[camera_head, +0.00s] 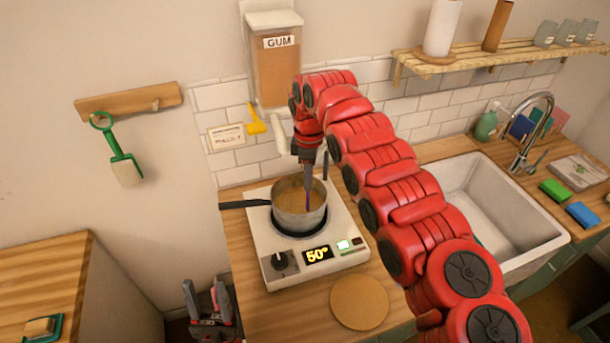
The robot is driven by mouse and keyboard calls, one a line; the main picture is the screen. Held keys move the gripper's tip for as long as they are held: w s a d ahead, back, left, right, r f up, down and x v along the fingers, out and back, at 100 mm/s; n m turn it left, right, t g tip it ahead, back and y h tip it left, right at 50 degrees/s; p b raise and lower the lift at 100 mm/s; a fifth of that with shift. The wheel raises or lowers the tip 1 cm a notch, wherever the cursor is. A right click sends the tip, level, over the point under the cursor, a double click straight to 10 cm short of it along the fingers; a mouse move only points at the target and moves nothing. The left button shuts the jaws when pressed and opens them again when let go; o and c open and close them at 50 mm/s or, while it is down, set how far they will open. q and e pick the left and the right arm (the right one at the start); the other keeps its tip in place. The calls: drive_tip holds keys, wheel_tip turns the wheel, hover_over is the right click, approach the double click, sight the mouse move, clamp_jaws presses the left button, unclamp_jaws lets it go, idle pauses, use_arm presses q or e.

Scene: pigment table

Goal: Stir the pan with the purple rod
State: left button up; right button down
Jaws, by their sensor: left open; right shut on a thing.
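The metal pan (290,220) stands on a white hot plate (270,262), its black handle pointing left. It holds a brownish content. My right gripper (308,176) points down over the pan, shut on the purple rod (308,200). The rod's visible purple part is inside the pan; its lower tip is hidden in the content, and its upper part is hidden by the gripper. My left gripper (207,298) is open and empty, low at the front, left of the counter.
The hot plate's display (318,254) reads 50°. A GUM dispenser (276,70) with a yellow lever (256,120) hangs behind. A round wooden board (359,302) lies in front. A sink (500,215) is at the right. A green scoop (122,160) hangs left.

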drive_tip(key=shift+w+d+p, duration=0.3)
drive_tip(key=shift+p, duration=0.05)
drive_tip(key=shift+r+p, duration=0.4)
drive_tip(key=shift+r, duration=0.95)
wheel_tip(320, 180, up, 3)
drive_tip(key=shift+r+p, duration=0.1)
drive_tip(key=shift+p, duration=0.9)
drive_tip(key=shift+r+p, duration=0.85)
drive_tip(key=shift+r, duration=0.3)
wheel_tip(320, 180, up, 3)
drive_tip(key=p, duration=0.3)
drive_tip(key=shift+r, duration=0.1)
